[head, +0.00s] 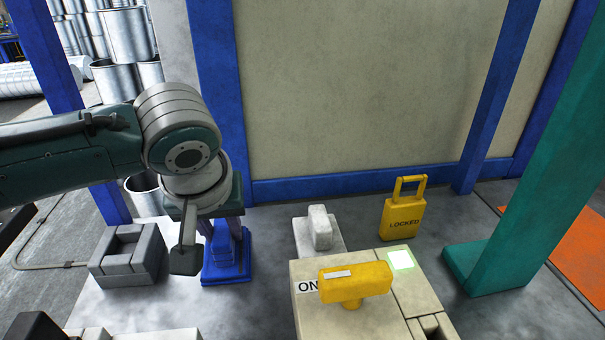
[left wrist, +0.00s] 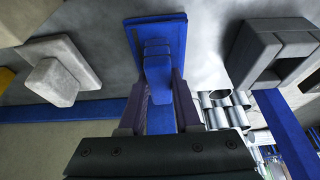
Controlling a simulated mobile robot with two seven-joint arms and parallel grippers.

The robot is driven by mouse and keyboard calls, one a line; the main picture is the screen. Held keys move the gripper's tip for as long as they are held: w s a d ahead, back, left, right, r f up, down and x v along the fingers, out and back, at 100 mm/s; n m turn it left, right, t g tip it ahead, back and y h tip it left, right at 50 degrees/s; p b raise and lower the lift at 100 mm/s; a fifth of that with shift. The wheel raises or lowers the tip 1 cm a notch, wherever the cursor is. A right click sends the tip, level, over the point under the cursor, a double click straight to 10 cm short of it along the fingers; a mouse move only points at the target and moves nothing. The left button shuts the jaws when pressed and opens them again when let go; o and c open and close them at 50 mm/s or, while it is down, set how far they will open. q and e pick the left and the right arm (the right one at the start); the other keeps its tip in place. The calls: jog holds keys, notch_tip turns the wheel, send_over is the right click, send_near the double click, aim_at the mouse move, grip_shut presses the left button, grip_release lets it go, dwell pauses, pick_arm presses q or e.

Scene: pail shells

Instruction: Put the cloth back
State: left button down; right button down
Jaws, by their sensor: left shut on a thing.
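My left gripper (head: 213,232) comes down from the left over a blue stepped piece standing on a blue base plate (head: 230,273). In the left wrist view, my left gripper (left wrist: 160,82) has its two dark fingers on either side of the blue block (left wrist: 157,52), which rises from the blue plate (left wrist: 172,32). The jaws are shut on that blue block. No loose fabric shows, and I cannot tell whether this blue piece is the cloth. The fingers hide part of it. My right gripper is out of view.
A grey open holder (head: 128,255) stands left, and a pale block on a plate (head: 319,228) right. A yellow LOCKED tag (head: 404,215) stands behind. A blue post (head: 212,70) rises close behind the gripper.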

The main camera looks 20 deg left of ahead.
pick_arm(q)
jog(key=c, duration=0.6)
grip_release()
jog(key=p+v, duration=0.3)
jog(key=v, duration=0.9)
jog(key=s+d+f+m+h, duration=0.3)
jog(key=s+d+m, duration=0.1)
jog(key=s+d, duration=0.25)
jog(key=s+a+f+m, duration=0.1)
jog(key=s+m, duration=0.3)
jog(key=s, duration=0.6)
jog(key=shift+s+a, duration=0.2)
jog(key=shift+a, duration=0.7)
